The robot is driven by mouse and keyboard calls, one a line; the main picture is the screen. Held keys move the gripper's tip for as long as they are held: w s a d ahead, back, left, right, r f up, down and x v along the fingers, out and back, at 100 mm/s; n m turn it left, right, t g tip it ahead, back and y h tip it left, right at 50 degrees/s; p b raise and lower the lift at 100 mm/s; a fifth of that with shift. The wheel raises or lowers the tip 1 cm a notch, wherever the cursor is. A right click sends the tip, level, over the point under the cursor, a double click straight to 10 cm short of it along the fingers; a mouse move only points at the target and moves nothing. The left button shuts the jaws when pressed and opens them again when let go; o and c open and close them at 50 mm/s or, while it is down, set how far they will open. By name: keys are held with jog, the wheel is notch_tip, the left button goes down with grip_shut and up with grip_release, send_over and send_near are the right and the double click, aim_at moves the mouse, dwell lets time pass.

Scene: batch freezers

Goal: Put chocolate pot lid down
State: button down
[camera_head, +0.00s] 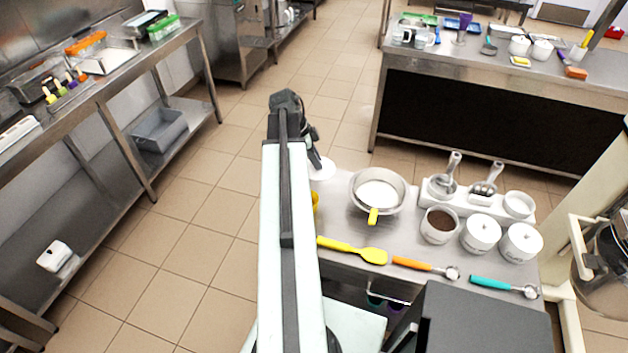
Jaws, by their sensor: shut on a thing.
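The chocolate pot lid (325,172) is a white round piece, partly hidden by my gripper and arm. My gripper (316,162) points down and is shut on it, at the back left corner of the steel table. I cannot tell whether the lid touches the table or hangs just above it. The chocolate pot (440,226) is a white pot without a lid, with brown powder showing inside. It stands on the right half of the table, well away from my gripper.
On the steel table (345,208) are a metal sieve bowl (379,191), two lidded white pots (480,234) (521,242), a white holder with scoops (437,197), a yellow spatula (352,251), an orange spoon (425,267) and a teal spoon (503,287). Something yellow is half hidden behind my arm.

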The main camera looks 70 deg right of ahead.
jog(key=w+d+f+n+t+h+b, duration=0.1)
jog(key=w+d+f+n+b, duration=0.3)
jog(key=d, duration=0.4)
jog(key=shift+n+h, duration=0.3)
jog(key=shift+n, duration=0.1)
jog(key=f+b, duration=1)
jog(key=f, duration=0.1)
jog(key=shift+s+d+f, duration=0.15)
jog(key=shift+s+f, duration=0.05)
jog(key=shift+s, duration=0.15)
jog(key=shift+r, duration=0.25)
jog(key=shift+f, duration=0.15)
jog(key=c, duration=1.3)
grip_release()
